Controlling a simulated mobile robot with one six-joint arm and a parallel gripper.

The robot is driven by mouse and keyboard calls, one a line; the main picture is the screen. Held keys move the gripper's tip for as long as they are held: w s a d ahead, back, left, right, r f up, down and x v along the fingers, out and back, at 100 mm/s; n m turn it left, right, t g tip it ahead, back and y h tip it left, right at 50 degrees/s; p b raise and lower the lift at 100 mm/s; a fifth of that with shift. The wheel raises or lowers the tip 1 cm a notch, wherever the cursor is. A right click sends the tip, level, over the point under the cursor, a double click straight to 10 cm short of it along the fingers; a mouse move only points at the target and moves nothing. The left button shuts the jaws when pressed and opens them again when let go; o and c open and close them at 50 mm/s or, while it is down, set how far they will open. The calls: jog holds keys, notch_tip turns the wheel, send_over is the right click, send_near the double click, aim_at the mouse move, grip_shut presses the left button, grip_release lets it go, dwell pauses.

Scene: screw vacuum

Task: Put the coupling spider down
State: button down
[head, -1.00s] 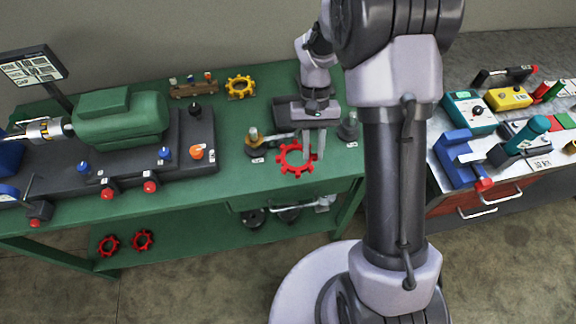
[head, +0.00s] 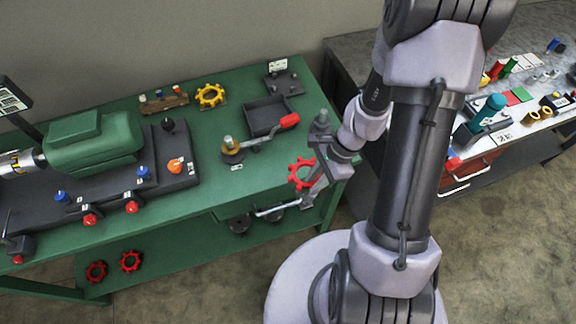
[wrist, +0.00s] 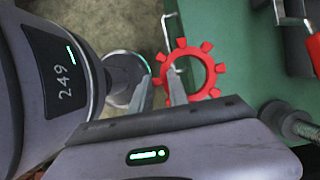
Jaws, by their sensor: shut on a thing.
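The red coupling spider (head: 293,171) is a toothed ring at the right front part of the green bench in the head view. My gripper (head: 312,187) is shut on its rim. In the wrist view the spider (wrist: 212,73) is seen nearly face on, with one finger of my gripper (wrist: 158,78) inside its hole and the other outside the rim. It overhangs the bench's front edge there, with floor behind part of it. I cannot tell its exact height above the bench.
A dark tray (head: 262,127) and a red-handled tool (head: 289,121) lie on the green bench (head: 215,205). A grey bolt-like post (head: 321,128) stands beside my gripper. A yellow toothed ring (head: 210,96) lies at the back. Two more red toothed rings (head: 96,271) are on the lower shelf.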

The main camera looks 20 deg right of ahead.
send_over(285, 176)
jog(key=d, duration=0.2)
jog(key=shift+a+f+b, duration=0.15)
jog(key=shift+f+b, duration=0.25)
jog(key=shift+f, duration=0.15)
notch_tip(285, 176, down, 4)
jog(key=shift+r+b, duration=0.2)
jog(key=shift+b, duration=0.85)
jog(key=shift+r, duration=0.15)
jog(key=c, duration=1.3)
grip_release()
jog(key=shift+o, duration=0.2)
